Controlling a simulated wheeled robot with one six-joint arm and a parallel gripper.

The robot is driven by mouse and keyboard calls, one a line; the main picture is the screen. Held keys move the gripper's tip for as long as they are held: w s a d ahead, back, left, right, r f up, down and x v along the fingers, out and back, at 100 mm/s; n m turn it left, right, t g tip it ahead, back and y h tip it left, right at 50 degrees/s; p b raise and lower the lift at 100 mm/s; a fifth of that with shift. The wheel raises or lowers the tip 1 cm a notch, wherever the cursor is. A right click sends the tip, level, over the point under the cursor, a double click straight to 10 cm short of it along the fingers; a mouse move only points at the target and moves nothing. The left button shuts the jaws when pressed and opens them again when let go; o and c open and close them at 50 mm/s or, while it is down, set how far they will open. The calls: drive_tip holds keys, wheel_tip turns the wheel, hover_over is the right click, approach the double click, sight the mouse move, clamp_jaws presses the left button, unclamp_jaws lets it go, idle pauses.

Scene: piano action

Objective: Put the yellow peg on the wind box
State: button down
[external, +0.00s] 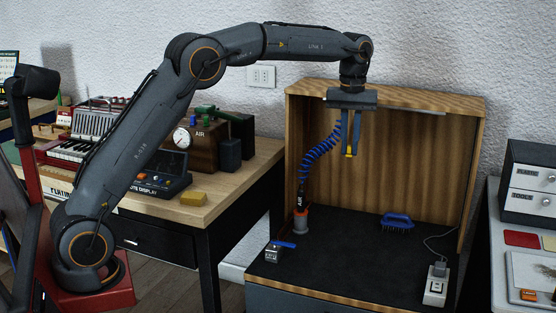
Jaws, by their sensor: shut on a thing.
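My gripper (351,138) points straight down inside the front of an open wooden booth, high above its dark floor. It is shut on a small yellow piece (349,154), which looks like the yellow peg. Only its lower end shows between the fingertips; the rest is hidden by the fingers. A brown box (204,156) marked AIR, with a round white gauge and green fittings on top, stands on the wooden table to the left. It looks like the wind box. My gripper is well to the right of it and apart from it.
The booth (432,160) has side walls and a back. A blue coiled hose (318,158), a blue brush (397,221) and a white socket block (435,288) are in it. A grey display (160,170) and a yellow block (193,198) are near the brown box.

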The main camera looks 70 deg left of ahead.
sight(346, 146)
wheel_tip(346, 146, up, 15)
drive_tip(key=s+a+r+n+p, duration=0.1)
drive_tip(key=s+a+n+p, duration=0.15)
drive_tip(key=a, duration=0.45)
drive_tip(key=s+a+n+p, duration=0.1)
drive_tip(key=a+p, duration=0.3)
drive_tip(key=a, duration=0.3)
drive_tip(key=s+a+n+p, duration=1.3)
drive_tip(key=s+a+p, duration=0.4)
drive_tip(key=s+a, duration=1.55)
drive_tip(key=shift+m, duration=0.25)
drive_tip(key=f, duration=0.7)
drive_tip(key=f+p, duration=0.1)
drive_tip(key=f, duration=0.3)
drive_tip(key=shift+w+f, duration=0.2)
drive_tip(key=shift+w, duration=0.05)
drive_tip(key=shift+f+p, duration=0.7)
drive_tip(key=shift+f, duration=1.45)
drive_tip(key=shift+f, duration=0.1)
